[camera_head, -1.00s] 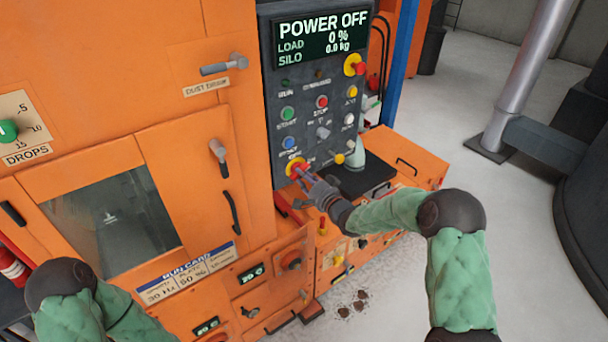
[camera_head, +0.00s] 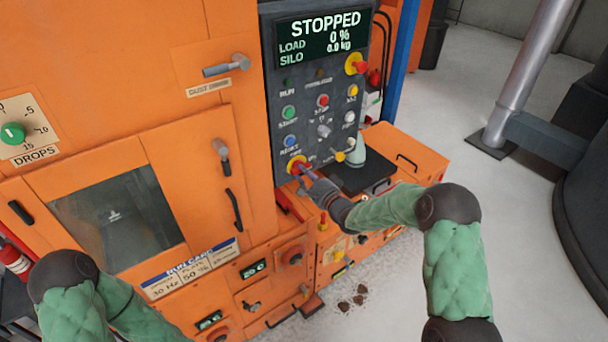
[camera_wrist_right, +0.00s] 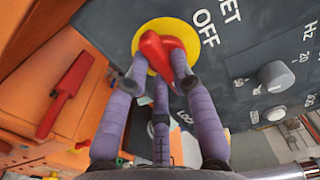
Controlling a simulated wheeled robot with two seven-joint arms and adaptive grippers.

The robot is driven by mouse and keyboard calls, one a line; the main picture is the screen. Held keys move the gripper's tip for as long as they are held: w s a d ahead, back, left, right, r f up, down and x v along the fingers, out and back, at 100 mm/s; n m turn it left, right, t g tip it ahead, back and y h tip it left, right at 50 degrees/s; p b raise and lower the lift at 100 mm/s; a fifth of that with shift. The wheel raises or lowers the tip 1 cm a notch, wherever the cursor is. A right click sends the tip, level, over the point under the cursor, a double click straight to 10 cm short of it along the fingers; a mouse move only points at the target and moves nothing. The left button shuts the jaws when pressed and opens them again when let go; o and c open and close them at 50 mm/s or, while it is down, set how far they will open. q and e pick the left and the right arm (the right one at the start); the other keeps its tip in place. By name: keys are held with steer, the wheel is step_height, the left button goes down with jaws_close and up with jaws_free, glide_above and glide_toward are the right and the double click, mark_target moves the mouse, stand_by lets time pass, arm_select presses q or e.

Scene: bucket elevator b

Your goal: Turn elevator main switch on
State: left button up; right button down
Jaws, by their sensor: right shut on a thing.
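The main switch is a red rotary handle on a yellow disc (camera_head: 293,162), low on the dark control panel (camera_head: 268,90). In the right wrist view the red handle (camera_wrist_right: 160,46) lies at an angle on the disc, with "OFF" lettered beside it. My right gripper (camera_head: 305,176) is shut on this handle; in the wrist view its purple-grey fingers (camera_wrist_right: 160,78) close around it. The panel display (camera_head: 320,32) reads STOPPED, load 0 %, silo 0.0 kg. My left arm shows at the lower left, but its gripper is outside the view.
Several buttons and knobs crowd the panel above the switch, including a red emergency-style button (camera_head: 356,64). A grey knob (camera_wrist_right: 276,76) sits nearby in the wrist view. A red-handled tool (camera_wrist_right: 66,92) lies left of the fingers. Grey floor (camera_head: 520,220) is open at right.

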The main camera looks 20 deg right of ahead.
steer(key=c, duration=1)
jaws_free()
steer(key=shift+c, duration=0.2)
steer(key=v, duration=1.2)
steer(key=shift+f, duration=0.1)
